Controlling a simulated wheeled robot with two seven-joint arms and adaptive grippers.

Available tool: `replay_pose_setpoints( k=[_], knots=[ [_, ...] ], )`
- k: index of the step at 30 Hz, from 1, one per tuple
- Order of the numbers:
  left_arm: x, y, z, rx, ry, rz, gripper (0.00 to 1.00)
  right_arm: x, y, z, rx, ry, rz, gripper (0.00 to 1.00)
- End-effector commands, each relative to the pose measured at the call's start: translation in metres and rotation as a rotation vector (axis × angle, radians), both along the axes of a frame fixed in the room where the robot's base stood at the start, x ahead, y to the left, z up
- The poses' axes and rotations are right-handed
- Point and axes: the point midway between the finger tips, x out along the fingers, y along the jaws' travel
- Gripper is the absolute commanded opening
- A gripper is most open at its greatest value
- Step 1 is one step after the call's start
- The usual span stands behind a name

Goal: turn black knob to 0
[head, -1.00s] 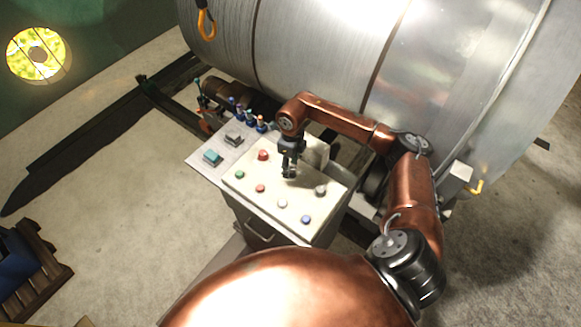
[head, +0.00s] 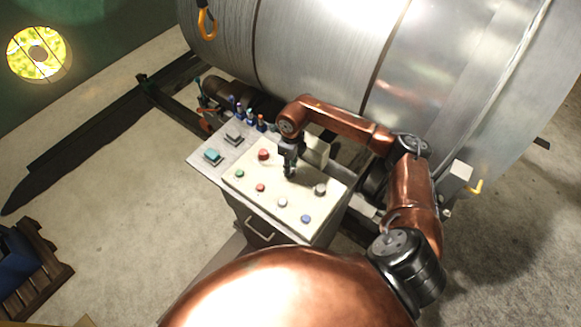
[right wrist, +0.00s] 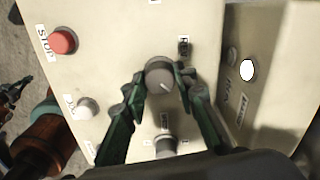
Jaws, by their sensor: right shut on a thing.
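The black knob (right wrist: 160,76), which looks dark grey with a pale pointer line, shows in the right wrist view on the cream panel. Its pointer line slants toward the lower right of that view. My right gripper (right wrist: 158,80) has its green-black fingers on both sides of the knob and is shut on it. In the head view my right gripper (head: 289,174) points down onto the panel (head: 262,205) and hides the knob.
A second grey knob (right wrist: 165,146) sits close below the held one in the wrist view. A red STOP button (right wrist: 62,41) and a white button (right wrist: 86,108) are to the left. A large metal drum (head: 310,45) stands behind the console.

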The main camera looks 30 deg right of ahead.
Motion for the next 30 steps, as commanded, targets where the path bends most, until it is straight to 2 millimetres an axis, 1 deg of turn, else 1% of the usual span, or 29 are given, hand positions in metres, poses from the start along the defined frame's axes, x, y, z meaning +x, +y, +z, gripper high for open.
replay_pose_setpoints(
  k=[7,13,17,30],
  knots=[
    [0.0,0.001,-0.002,0.001,0.0,0.0,0.0,0.0,0.0,0.0,0.0,0.0,0.013,0.02],
    [-0.001,0.001,-0.012,0.0,0.002,-0.001,0.0,0.001,0.0,-0.001,-0.001,-0.002,0.083,0.02],
    [-0.003,0.001,-0.022,0.001,0.005,-0.001,0.0,0.001,0.0,-0.002,-0.002,-0.002,0.168,0.02],
    [-0.009,0.001,-0.059,0.001,0.016,-0.001,0.0,0.001,0.0,-0.003,-0.002,-0.001,0.534,0.02]
  ],
)
